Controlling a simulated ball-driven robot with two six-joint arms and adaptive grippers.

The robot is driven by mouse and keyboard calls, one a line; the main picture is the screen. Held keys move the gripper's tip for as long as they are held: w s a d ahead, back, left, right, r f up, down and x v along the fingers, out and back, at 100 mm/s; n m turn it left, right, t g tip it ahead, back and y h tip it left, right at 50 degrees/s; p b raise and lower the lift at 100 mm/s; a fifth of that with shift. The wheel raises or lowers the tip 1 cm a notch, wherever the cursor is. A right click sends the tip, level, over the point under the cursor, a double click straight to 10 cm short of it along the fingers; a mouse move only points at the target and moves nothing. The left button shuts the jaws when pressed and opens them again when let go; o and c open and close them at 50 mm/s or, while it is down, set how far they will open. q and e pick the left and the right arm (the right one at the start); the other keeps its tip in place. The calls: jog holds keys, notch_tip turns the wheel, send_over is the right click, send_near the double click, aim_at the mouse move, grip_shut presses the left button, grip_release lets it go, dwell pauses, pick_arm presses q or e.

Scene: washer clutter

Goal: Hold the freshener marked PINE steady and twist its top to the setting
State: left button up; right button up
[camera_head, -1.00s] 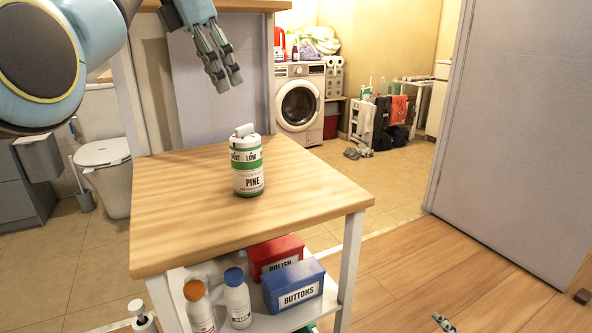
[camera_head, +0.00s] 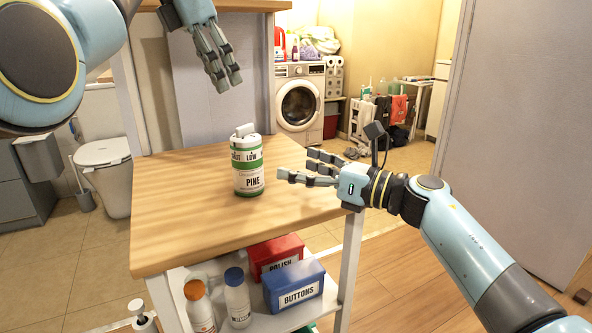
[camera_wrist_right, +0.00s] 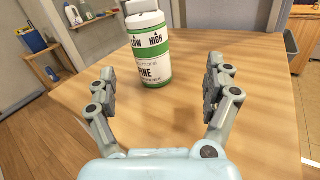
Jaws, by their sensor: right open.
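The PINE freshener (camera_head: 248,178), a white and green canister with a pale grip on top, stands upright on the wooden table. In the head view its upper band shows LOW in front; in the right wrist view the freshener (camera_wrist_right: 150,72) shows LOW and HIGH. My right gripper (camera_head: 310,170) is open over the table, right of the freshener and apart from it. In the right wrist view the canister stands beyond the parted fingers (camera_wrist_right: 160,90), with nothing between them. My left gripper (camera_head: 230,84) hangs above and behind the table, clear of the freshener; its opening is unclear.
The tabletop (camera_head: 190,215) is otherwise clear. A lower shelf holds a red POLISH box (camera_head: 275,253), a blue BUTTONS box (camera_head: 294,288) and two bottles. A washing machine (camera_head: 299,105) stands behind, and a toilet (camera_head: 104,155) at left.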

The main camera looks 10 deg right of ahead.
aim_at(260, 162)
jog(key=shift+s+a+n+g, duration=0.2)
jog(key=shift+a+n+g, duration=0.1)
jog(key=shift+a+n, duration=0.55)
jog(key=shift+n, duration=0.05)
jog(key=x, duration=1)
jog(key=shift+w+a, duration=0.15)
jog(key=shift+a, duration=0.05)
jog(key=c, duration=1.3)
